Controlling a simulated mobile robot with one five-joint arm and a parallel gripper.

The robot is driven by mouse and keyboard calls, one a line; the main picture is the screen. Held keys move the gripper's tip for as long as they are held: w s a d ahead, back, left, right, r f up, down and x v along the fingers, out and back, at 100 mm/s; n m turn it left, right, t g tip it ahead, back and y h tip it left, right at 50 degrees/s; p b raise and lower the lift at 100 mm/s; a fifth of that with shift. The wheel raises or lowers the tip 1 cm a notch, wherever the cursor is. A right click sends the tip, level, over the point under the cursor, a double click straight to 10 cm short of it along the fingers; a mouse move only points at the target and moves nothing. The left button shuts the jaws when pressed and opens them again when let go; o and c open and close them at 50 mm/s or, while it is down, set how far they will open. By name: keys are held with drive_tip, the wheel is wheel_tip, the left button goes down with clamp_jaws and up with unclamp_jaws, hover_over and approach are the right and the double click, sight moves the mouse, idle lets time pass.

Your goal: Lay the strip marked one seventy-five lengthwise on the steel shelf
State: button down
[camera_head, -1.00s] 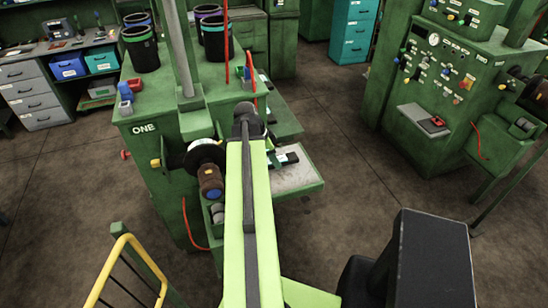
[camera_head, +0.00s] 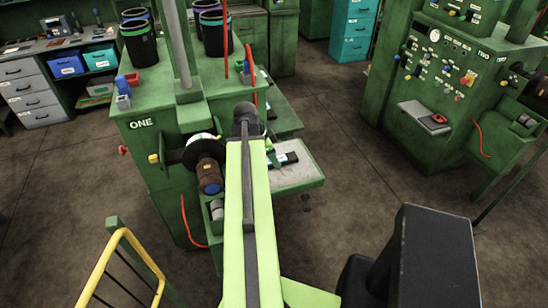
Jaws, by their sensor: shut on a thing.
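The steel shelf (camera_head: 298,177) is the pale grey plate at the right side of the green machine marked ONE. A short black strip-like piece with a pale end (camera_head: 284,160) shows just right of my light green arm, over the shelf's near left part. I cannot read any marking on it, nor tell whether it touches the shelf. My gripper (camera_head: 269,152) is mostly hidden behind my arm; only small dark and green parts show beside the black piece. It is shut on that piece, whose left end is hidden.
The machine's dark roller (camera_head: 209,177) is close left of my arm. Black bins (camera_head: 140,43) stand on the machine top. A red upright rod (camera_head: 225,45) rises beyond my arm. A yellow rail (camera_head: 112,250) is at the lower left.

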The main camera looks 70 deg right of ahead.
drive_tip(key=shift+f, duration=0.2)
drive_tip(key=c, duration=0.7)
unclamp_jaws()
drive_tip(key=shift+c, duration=0.2)
drive_tip(key=p+v, duration=1)
drive_tip(key=v, duration=0.2)
drive_tip(key=shift+p, duration=0.4)
drive_tip(key=shift+s, duration=0.1)
